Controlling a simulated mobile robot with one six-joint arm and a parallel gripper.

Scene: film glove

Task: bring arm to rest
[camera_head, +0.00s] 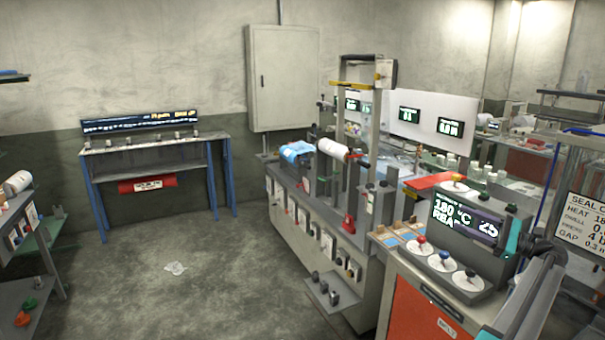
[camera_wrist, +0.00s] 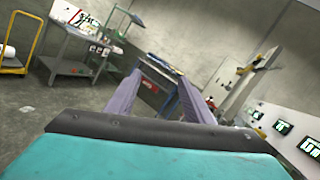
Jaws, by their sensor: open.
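My gripper (camera_wrist: 158,82) shows in the wrist view, with its two purple-grey fingers spread apart and a teal body below them. Nothing is held between the fingers; only the floor and the distant blue-legged bench (camera_wrist: 178,88) show past them. The wrist view is tilted. In the head view a dark grey arm part, which looks like mine, rises at the lower right edge, with a teal part beside the console (camera_head: 465,225) with the 180 °C display.
A long grey machine bench (camera_head: 318,262) with a white roll (camera_head: 334,150) stands in the middle. The blue-legged bench (camera_head: 150,145) is against the back wall beside a grey cabinet (camera_head: 285,80). Shelves (camera_head: 40,255) stand at left.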

